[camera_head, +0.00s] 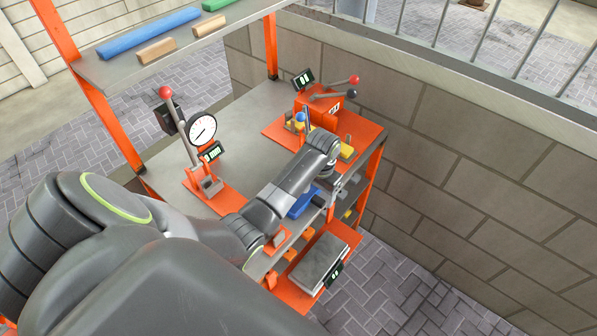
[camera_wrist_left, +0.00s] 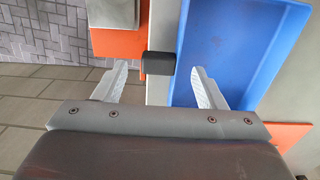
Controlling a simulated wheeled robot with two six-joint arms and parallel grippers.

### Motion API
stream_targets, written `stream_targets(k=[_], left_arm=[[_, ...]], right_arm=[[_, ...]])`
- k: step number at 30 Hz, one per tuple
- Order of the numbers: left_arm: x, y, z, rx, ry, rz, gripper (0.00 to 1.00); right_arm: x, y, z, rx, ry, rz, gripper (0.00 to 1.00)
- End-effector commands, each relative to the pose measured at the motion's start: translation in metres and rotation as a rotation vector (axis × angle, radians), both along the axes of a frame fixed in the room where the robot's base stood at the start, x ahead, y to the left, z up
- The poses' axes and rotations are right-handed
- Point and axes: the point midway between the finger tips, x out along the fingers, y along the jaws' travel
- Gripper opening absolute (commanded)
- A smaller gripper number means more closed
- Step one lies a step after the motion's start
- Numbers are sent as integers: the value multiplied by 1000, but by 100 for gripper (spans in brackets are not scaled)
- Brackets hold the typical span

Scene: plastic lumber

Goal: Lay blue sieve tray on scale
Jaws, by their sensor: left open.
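The blue sieve tray (camera_head: 303,203) lies at the front edge of the bench, partly hidden by my left arm. It fills the right part of the left wrist view (camera_wrist_left: 238,45). My left gripper (camera_head: 329,203) points down beside the tray. In the wrist view my open fingers (camera_wrist_left: 160,82) straddle a dark block (camera_wrist_left: 159,63) at the tray's left edge; I cannot tell if it is the tray's handle. One finger overlaps the tray in the picture. The scale (camera_head: 318,262), a grey plate on an orange base with a dark display, sits lower at the front right. My right gripper is out of view.
A dial gauge (camera_head: 202,128) on an orange stand and an orange lever device (camera_head: 325,108) stand on the grey bench (camera_head: 250,112). Blue and wooden bars lie on the upper shelf (camera_head: 195,42). A block wall (camera_head: 440,150) bounds the right side.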

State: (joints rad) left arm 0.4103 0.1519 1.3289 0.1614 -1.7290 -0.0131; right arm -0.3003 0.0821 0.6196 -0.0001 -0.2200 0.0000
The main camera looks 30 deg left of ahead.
Motion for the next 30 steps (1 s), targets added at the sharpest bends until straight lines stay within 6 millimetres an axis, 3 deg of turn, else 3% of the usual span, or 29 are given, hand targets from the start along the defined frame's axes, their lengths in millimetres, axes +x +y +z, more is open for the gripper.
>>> stream_targets(k=[6,15,27,30], left_arm=[[-1,-1,-22,-1,2,0,65],[-1,-1,-26,-1,0,0,65],[-1,-1,-26,0,0,0,12],[0,0,-25,0,-1,0,10]], right_arm=[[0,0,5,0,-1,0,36],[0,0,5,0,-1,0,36],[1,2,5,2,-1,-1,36],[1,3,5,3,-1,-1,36]])
